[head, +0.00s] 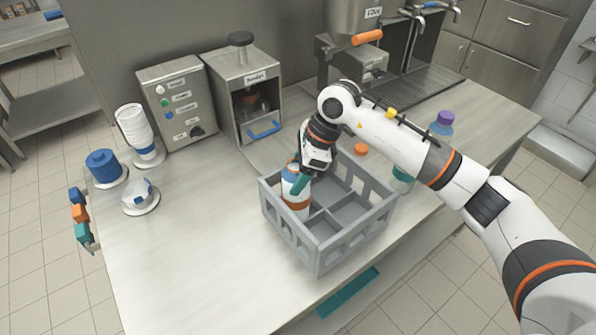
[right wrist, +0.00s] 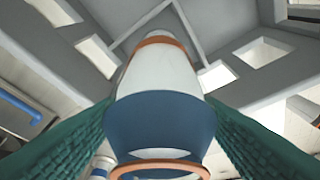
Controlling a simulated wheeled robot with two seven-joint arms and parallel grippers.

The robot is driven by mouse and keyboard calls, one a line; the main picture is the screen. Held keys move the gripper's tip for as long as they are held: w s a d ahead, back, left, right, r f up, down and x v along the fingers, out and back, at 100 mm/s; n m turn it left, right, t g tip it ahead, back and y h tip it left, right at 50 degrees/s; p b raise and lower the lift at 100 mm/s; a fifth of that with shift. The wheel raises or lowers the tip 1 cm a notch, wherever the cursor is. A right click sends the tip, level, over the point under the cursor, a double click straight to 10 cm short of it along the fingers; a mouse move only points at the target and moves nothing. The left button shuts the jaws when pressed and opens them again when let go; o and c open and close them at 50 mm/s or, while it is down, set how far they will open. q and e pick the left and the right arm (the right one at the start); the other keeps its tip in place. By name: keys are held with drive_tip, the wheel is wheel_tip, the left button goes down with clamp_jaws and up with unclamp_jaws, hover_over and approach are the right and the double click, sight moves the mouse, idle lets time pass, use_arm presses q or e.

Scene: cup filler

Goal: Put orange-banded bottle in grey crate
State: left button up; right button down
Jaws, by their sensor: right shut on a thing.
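The orange-banded bottle (head: 294,187) is white with a blue upper part and an orange band low down. In the head view it is roughly upright over or in the left compartment of the grey crate (head: 318,258). I cannot tell whether its base touches the crate floor. My right gripper (head: 301,179) is shut on the bottle near its top. In the right wrist view the teal fingers flank the blue part of the bottle (right wrist: 160,125), with the crate's dividers (right wrist: 190,25) beyond its far end. My left gripper is not in view.
A purple-capped bottle (head: 442,124) and another bottle (head: 402,182) stand right of the crate, with an orange cap (head: 361,149) behind it. A cup stack (head: 134,125), blue container (head: 103,167) and machines (head: 240,90) stand left and behind. The counter's front left is clear.

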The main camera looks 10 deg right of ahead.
drive_tip(key=shift+f+b, duration=0.1)
drive_tip(key=shift+b, duration=0.2)
drive_tip(key=shift+c, duration=2.3)
unclamp_jaws()
drive_tip(key=shift+o, duration=0.8)
drive_tip(key=shift+f, duration=0.1)
drive_tip(key=b+v, duration=0.3)
drive_tip(key=v, duration=0.9)
